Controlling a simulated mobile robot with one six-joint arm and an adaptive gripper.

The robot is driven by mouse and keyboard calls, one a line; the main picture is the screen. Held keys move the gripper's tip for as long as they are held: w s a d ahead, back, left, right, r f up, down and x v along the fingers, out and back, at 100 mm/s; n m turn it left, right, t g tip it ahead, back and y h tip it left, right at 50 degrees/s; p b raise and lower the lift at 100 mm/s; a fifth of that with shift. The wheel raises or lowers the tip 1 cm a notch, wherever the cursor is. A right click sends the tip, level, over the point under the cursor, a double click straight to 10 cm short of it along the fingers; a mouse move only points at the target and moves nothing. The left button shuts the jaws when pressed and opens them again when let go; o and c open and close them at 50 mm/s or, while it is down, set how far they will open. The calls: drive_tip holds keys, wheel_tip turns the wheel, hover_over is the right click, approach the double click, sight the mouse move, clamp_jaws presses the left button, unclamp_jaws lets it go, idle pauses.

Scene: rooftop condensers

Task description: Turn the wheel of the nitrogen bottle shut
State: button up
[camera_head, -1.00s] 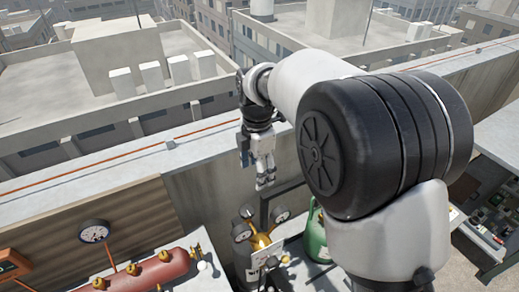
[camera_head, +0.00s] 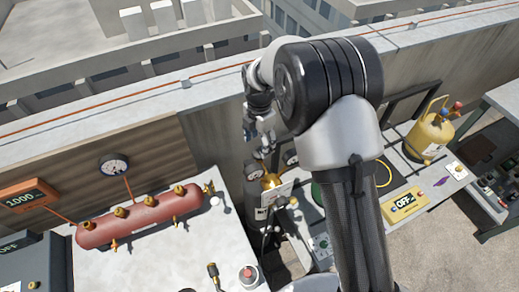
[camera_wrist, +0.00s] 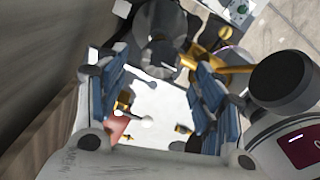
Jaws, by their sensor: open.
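The nitrogen bottle (camera_head: 259,214) is a dark grey cylinder by the wall, left of my arm in the head view. A brass regulator (camera_head: 271,181) with round gauges sits at its top. My gripper (camera_head: 268,148) points down just above the regulator, its fingers small in that view. In the wrist view my gripper (camera_wrist: 157,98) is open, blue pads apart, with nothing held between them. The brass fitting (camera_wrist: 212,63) and a rounded grey shape lie beyond the fingertips. I cannot make out the wheel clearly; contact with it cannot be told.
A red tank (camera_head: 140,217) with brass valves lies on the white bench (camera_head: 190,255) at left. A yellow cylinder (camera_head: 428,135) and a yellow meter (camera_head: 404,206) stand at right. The parapet wall (camera_head: 205,140) runs close behind the bottle.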

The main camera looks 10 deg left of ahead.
sight(260, 151)
drive_tip(key=shift+f, duration=2)
drive_tip(key=shift+c, duration=0.3)
drive_tip(key=c, duration=1)
